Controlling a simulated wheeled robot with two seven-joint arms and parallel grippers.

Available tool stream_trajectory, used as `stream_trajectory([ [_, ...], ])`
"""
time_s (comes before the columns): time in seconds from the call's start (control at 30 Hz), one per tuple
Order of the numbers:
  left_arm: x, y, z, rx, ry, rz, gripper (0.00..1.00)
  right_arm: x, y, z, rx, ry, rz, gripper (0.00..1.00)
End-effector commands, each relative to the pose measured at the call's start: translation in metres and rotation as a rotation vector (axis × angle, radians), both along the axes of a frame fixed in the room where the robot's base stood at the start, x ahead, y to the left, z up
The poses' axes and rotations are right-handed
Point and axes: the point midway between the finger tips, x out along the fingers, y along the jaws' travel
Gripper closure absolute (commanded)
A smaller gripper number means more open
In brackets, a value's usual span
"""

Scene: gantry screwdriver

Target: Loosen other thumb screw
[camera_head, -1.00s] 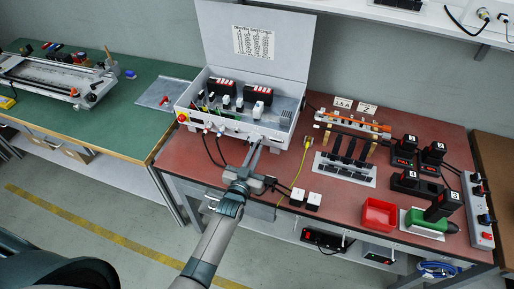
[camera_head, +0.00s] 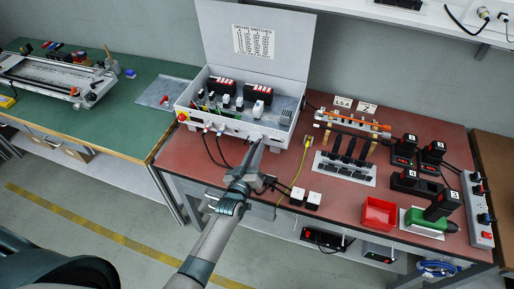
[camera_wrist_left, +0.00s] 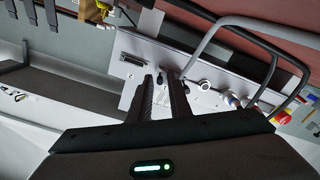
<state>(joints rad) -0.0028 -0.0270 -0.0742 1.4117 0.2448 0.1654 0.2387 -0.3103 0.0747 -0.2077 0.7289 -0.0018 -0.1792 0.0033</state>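A pale grey box (camera_head: 222,125) with its lid up stands on the red bench; cables plug into its front panel, which also shows in the left wrist view (camera_wrist_left: 190,72). My left gripper (camera_head: 257,141) points at the right part of that panel. In the left wrist view, its two dark fingers (camera_wrist_left: 160,80) stand a narrow gap apart in front of the panel. A small dark piece shows between the fingertips; I cannot tell whether it is a thumb screw or whether the fingers touch it. A dark slotted connector (camera_wrist_left: 132,60) is beside the fingers. My right gripper is out of view.
Grey cable loops (camera_wrist_left: 240,25) pass close to the fingers.

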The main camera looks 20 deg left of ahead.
Motion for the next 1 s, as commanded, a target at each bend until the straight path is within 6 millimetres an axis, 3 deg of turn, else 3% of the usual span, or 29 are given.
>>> stream_trajectory([
  [0.17, 0.0, 0.0, 0.002, 0.145, -0.004, 0.001, 0.82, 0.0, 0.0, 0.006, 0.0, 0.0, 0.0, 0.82],
  [0.5, 0.0, 0.0, 0.001, 0.719, -0.025, 0.0, 0.82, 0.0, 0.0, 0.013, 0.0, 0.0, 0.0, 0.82],
  [0.6, 0.0, 0.0, 0.0, 0.822, -0.028, 0.001, 0.82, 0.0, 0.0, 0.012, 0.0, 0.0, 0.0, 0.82],
  [1.0, 0.0, 0.0, 0.0, 0.87, -0.031, 0.0, 0.82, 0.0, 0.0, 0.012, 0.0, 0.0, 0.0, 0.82],
])
